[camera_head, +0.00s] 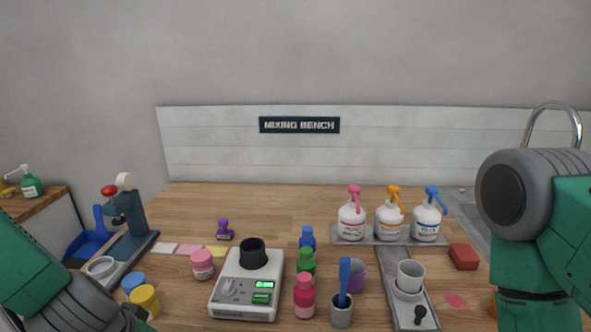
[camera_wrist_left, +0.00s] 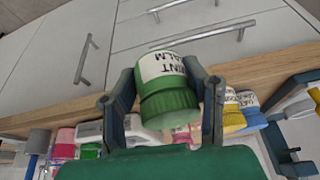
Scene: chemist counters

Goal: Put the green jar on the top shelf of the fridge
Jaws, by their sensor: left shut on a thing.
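The green jar (camera_wrist_left: 168,100) has a ribbed green lid and a cream label with dark lettering that appears upside down in the left wrist view. My left gripper (camera_wrist_left: 166,95) is shut on it, with one dark finger on each side. The jar is held out in front of the bench edge, near the white drawers. In the head view the left arm enters at the lower left, and its gripper and the jar are out of the picture. My right arm shows at the right of the head view, but its gripper does not. No fridge is seen.
A wooden bench (camera_head: 190,196) carries a scale (camera_head: 230,294), several small bottles, pump bottles on a grey tray (camera_head: 377,240), a mortar (camera_head: 410,277) and a blue stand (camera_head: 129,222). White drawers (camera_wrist_left: 210,40) with metal handles are below the bench edge (camera_wrist_left: 62,110).

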